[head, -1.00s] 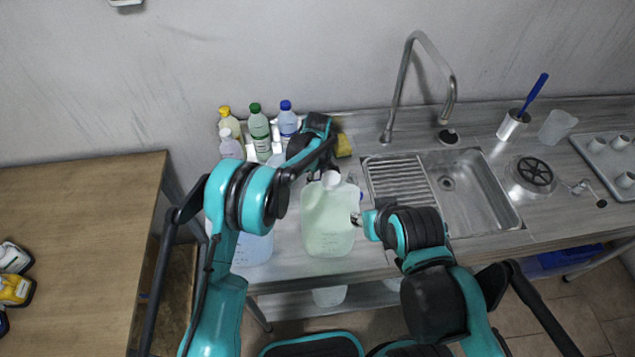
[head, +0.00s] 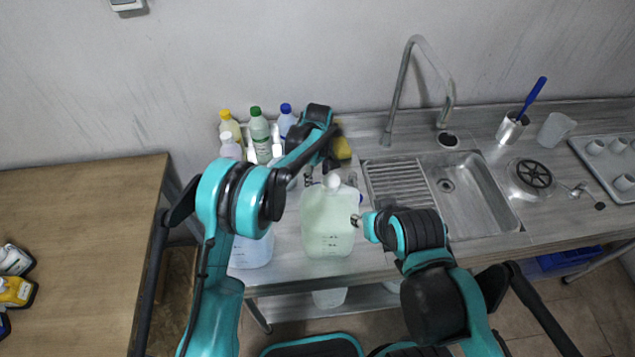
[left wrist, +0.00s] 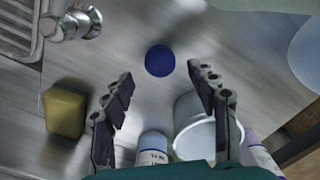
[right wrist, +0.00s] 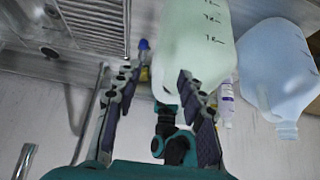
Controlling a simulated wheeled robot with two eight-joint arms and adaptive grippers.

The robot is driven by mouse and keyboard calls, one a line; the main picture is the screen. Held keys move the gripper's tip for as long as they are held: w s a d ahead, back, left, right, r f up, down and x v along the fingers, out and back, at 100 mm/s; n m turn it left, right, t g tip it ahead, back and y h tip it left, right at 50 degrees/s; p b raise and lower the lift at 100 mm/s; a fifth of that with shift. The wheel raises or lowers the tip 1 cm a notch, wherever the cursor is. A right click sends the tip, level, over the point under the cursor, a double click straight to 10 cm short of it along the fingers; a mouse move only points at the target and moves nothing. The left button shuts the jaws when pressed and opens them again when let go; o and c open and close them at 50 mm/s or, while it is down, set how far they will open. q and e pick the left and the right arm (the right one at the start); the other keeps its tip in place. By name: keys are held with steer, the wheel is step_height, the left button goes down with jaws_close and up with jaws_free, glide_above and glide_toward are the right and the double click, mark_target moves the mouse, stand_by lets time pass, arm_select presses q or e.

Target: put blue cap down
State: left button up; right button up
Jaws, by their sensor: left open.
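The blue cap (left wrist: 159,61) lies on the steel counter in the left wrist view, beyond and between my left fingertips, apart from both. My left gripper (left wrist: 156,84) is open and empty above the counter; in the head view it is behind the pale green drum (head: 328,222). I cannot pick the cap out surely in the head view. My right gripper (right wrist: 158,82) has its fingers apart beside the green drum, which also shows in the right wrist view (right wrist: 195,40). A small blue thing (right wrist: 143,44) shows past its fingers; I cannot tell whether it is the cap.
A yellow sponge (left wrist: 65,110) and a whitish cup-like container (left wrist: 194,128) flank my left gripper. Bottles, including a green-capped one (head: 259,132), stand by the wall. A pale blue drum (head: 251,250) stands left of the green one. The sink (head: 470,190) is at right.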

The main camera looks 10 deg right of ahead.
arm_select(q)
step_height(320, 180, up, 8)
steer(key=p, duration=0.1)
stand_by(0.5)
